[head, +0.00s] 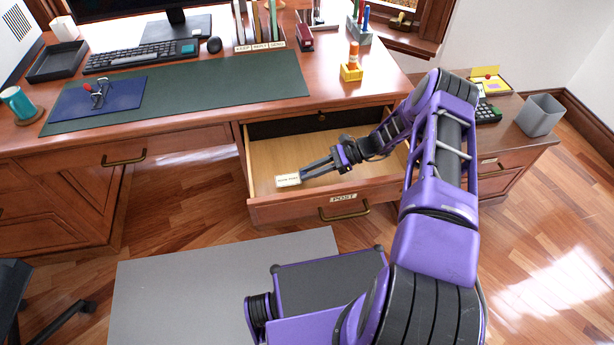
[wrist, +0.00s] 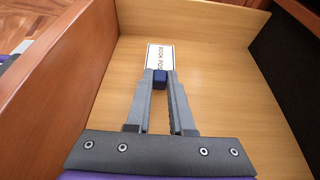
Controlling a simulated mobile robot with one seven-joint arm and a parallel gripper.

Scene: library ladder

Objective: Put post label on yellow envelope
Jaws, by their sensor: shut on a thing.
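My gripper (head: 303,174) reaches down into the open drawer marked POST (head: 262,207). In the wrist view my gripper (wrist: 160,78) is shut on a small dark blue block (wrist: 160,84). The block is at the near end of a white label (wrist: 160,57) with dark lettering that seems to read BOOK POST. The label (head: 288,180) also shows in the head view, at the drawer's front left. I cannot tell whether it touches the drawer floor.
A grey bin (head: 539,115) stands at right. The rest of the drawer looks empty; its walls surround my gripper.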

